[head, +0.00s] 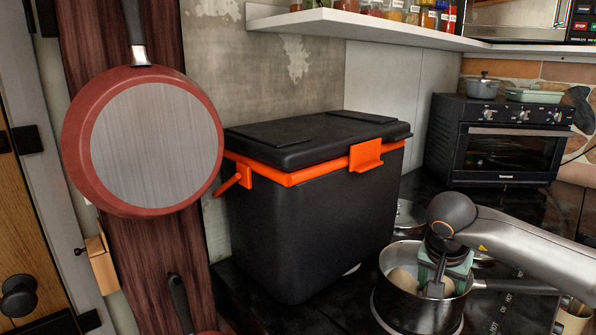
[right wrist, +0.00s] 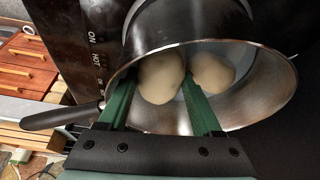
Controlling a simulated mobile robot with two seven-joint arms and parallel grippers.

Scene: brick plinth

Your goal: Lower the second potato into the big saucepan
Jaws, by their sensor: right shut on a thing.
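The big saucepan (head: 408,311) is a shiny steel pan with a long dark handle, at the lower right of the head view; its inner wall fills much of the right wrist view (right wrist: 262,98). My right gripper (right wrist: 160,82) reaches down inside the rim, its green fingers on either side of a pale potato (right wrist: 161,92). In the head view the gripper (head: 436,284) partly hides the pan's inside. Another pale potato (right wrist: 211,73) lies in the pan, just right of the right finger. I cannot tell whether the held potato touches the bottom. My left gripper is not in view.
A black cooler box with orange trim (head: 318,215) stands left of the saucepan. Another steel pot (head: 409,217) is behind, partly hidden. A black oven (head: 500,140) stands at the back right, and a red frying pan (head: 142,140) hangs at left.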

